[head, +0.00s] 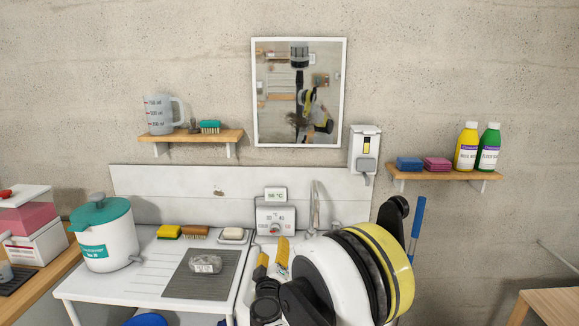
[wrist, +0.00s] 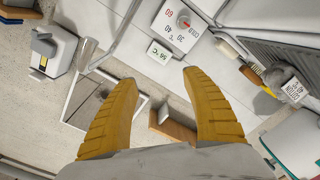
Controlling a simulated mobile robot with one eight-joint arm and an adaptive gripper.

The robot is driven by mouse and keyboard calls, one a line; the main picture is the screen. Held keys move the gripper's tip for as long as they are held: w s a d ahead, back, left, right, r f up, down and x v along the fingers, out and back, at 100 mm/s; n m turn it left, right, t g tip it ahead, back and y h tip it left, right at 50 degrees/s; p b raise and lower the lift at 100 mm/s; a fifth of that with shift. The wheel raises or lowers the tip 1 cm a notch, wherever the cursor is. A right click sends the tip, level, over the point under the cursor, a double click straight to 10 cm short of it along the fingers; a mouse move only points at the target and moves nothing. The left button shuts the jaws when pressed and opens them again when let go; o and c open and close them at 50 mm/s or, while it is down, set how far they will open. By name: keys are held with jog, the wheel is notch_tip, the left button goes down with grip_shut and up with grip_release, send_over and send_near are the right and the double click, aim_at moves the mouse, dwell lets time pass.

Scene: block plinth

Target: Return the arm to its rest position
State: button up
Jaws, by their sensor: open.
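My gripper (head: 272,258) shows in the head view at the front of the sink area, below the dial box, with its yellow fingers pointing up. In the wrist view my gripper (wrist: 160,78) has its two ribbed yellow fingers spread wide apart with nothing between them. My arm, white with a yellow band, fills the lower right middle of the head view and hides much of the sink. The rest position itself is not marked in either view.
A faucet (head: 318,207) and dial box (head: 275,219) stand close behind my gripper. A soap dispenser (head: 364,150) and mirror (head: 299,93) hang above.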

jog(key=s+d+r+m+g+h+b, duration=0.1)
jog(key=d+r+m, duration=0.1)
jog(key=d, duration=0.4)
jog(key=s+d+r+m+g+h+b, duration=0.1)
jog(key=d+r+g+h, duration=0.15)
jog(key=d, duration=0.35)
jog(key=s+d+r+m+g+b, duration=0.1)
jog(key=s+d+m+g+b, duration=0.15)
jog(key=s+d, duration=0.6)
jog(key=s+d+f+m+g+y+b, duration=0.1)
jog(key=s+f, duration=0.2)
jog(key=s, duration=0.6)
jog(key=s+d+f+m+g+y+b, duration=0.1)
jog(key=s+f+g+b, duration=0.1)
jog(key=s, duration=0.7)
jog(key=s+d+f+m+g+y+b, duration=0.1)
jog(key=s+f, duration=0.3)
jog(key=s, duration=0.5)
jog(key=shift+s+d+g+y+b, duration=0.15)
jog(key=shift+d+g+y+b, duration=0.05)
jog(key=shift+g+y+b, duration=0.3)
